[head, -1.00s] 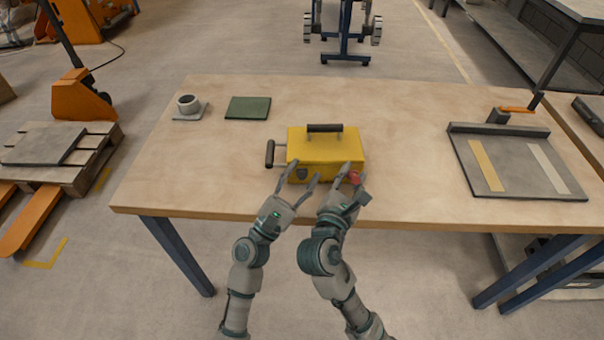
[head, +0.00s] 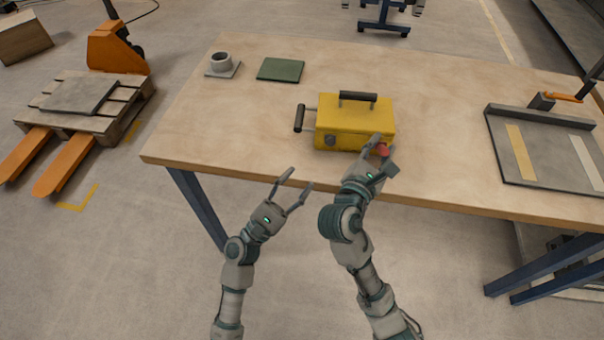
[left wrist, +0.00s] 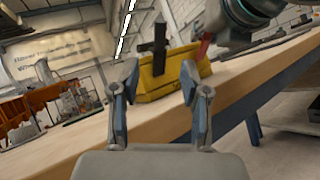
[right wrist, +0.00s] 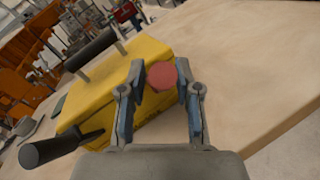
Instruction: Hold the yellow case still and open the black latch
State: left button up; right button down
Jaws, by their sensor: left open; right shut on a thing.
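The yellow case (head: 352,118) stands upright on the table near its front edge, with a black handle (head: 357,96) on top. A black bar handle (head: 299,118) sticks out at its left side. A small dark fitting (head: 330,141), perhaps the latch, is low on the front left. My right gripper (head: 381,147) is shut on a red knob (right wrist: 161,75) at the case's front right. My left gripper (head: 299,178) is open and empty, in front of the table edge and apart from the case. The case (left wrist: 165,72) shows beyond its fingers in the left wrist view.
A green plate (head: 281,69) and a grey cup-like part (head: 221,61) on a plate lie at the back left of the wooden table (head: 445,130). A grey board with strips (head: 550,150) lies at the right. The table between case and board is clear.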

aim_at(330, 140)
pick_arm(q)
jog(key=c, duration=0.6)
jog(key=shift+d+f+y, duration=0.2)
jog(key=shift+f+y, duration=0.05)
jog(key=shift+y, duration=0.15)
grip_shut()
jog(key=w+r+m+t+y, duration=0.7)
jog(key=w+r+m, duration=0.15)
jog(key=m, duration=0.25)
jog(key=shift+g, duration=0.3)
jog(key=shift+s+d+f, duration=0.25)
jog(key=shift+s+d, duration=0.1)
jog(key=shift+d, duration=0.3)
jog(key=shift+s+d+f, duration=0.3)
jog(key=shift+d, duration=0.35)
jog(key=shift+s+d+f, duration=0.25)
jog(key=shift+s+d, duration=0.1)
jog(key=shift+d, duration=0.3)
